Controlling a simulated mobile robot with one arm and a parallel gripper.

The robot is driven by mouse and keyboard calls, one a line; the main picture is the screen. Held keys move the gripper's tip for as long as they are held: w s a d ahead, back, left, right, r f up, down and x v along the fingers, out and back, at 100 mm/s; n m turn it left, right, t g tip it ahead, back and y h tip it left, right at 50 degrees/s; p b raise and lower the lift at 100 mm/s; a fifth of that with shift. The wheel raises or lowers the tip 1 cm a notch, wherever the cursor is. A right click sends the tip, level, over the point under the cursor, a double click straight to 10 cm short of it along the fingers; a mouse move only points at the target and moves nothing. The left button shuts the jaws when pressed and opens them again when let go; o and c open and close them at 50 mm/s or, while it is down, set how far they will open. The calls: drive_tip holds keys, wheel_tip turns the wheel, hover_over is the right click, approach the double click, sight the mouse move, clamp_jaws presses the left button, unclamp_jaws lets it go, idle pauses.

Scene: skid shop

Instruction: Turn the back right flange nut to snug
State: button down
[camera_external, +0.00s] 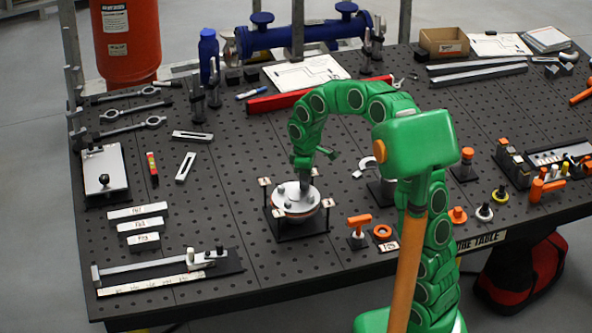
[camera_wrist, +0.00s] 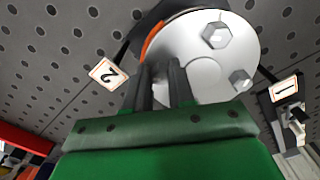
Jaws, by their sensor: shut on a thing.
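The round silver flange (camera_external: 297,203) sits on a dark stand on the perforated table, with small tags at its corners. In the wrist view the flange face (camera_wrist: 205,70) shows two bare hex nuts, one near the top (camera_wrist: 216,36) and one at the right (camera_wrist: 240,80). My gripper (camera_external: 303,186) reaches down onto the back right part of the flange. Its two dark fingers (camera_wrist: 163,75) are shut around the back right flange nut, which they hide. An orange rim shows at the flange's left edge.
Tags marked 2 (camera_wrist: 108,73) and 1 (camera_wrist: 286,90) stand beside the flange. An orange-handled tool (camera_external: 358,222) and an orange ring (camera_external: 382,232) are right of the stand. A red bar (camera_external: 290,101) lies behind.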

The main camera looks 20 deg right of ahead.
drive_tip(key=shift+r, duration=0.1)
drive_tip(key=c, duration=1)
unclamp_jaws()
drive_tip(key=shift+o, duration=0.2)
